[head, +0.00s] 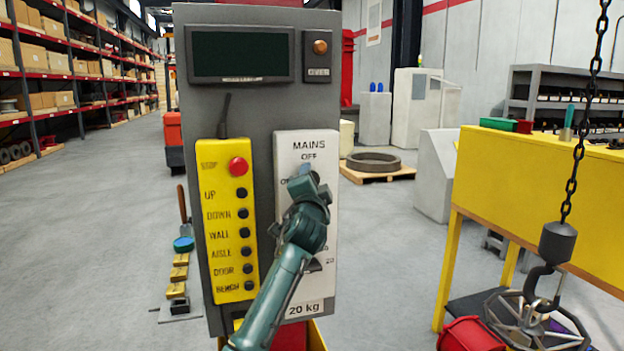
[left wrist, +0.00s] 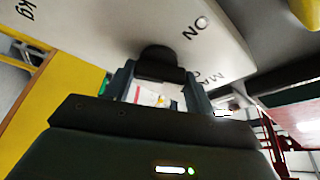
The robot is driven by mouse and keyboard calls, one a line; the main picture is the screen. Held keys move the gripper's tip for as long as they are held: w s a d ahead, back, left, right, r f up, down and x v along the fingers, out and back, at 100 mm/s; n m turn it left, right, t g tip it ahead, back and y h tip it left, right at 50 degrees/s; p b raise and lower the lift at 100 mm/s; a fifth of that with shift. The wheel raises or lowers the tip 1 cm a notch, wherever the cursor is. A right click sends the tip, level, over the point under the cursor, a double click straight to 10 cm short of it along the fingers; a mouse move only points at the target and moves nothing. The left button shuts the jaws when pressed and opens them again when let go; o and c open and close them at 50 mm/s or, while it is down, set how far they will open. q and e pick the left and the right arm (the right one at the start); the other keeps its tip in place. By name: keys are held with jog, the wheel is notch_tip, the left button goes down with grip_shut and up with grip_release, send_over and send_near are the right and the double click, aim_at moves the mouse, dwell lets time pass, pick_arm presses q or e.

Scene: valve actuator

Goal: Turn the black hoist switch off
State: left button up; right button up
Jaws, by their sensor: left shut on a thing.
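The white MAINS switch plate (head: 308,143) is on the front of a grey control box. OFF is printed at its top, and a partly covered label is at its left. My left gripper (head: 305,185) is in front of the plate and hides the switch in the head view. In the left wrist view the black switch (left wrist: 160,65) stands out from the plate (left wrist: 110,25), near the letters ON. My left gripper (left wrist: 160,82) is shut on it, a finger on each side. I cannot tell which way the switch points. My right gripper is not in view.
A yellow pendant (head: 228,215) with a red stop button and several black buttons is just left of the plate. A dark screen (head: 240,53) is above. A chain with a hook block (head: 557,243) hangs at the right by a yellow bench (head: 540,190).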

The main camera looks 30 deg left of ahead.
pick_arm(q)
jog(key=m+g+h, duration=0.1)
jog(key=m, duration=0.4)
jog(key=shift+r, duration=0.1)
dwell(0.5)
jog(key=o, duration=1)
jog(key=shift+d, duration=0.1)
jog(key=b+v, duration=0.1)
jog(key=v, duration=0.3)
jog(key=b+v, duration=0.1)
jog(key=v, duration=0.8)
jog(key=shift+r+b, duration=0.3)
jog(key=shift+b, duration=0.1)
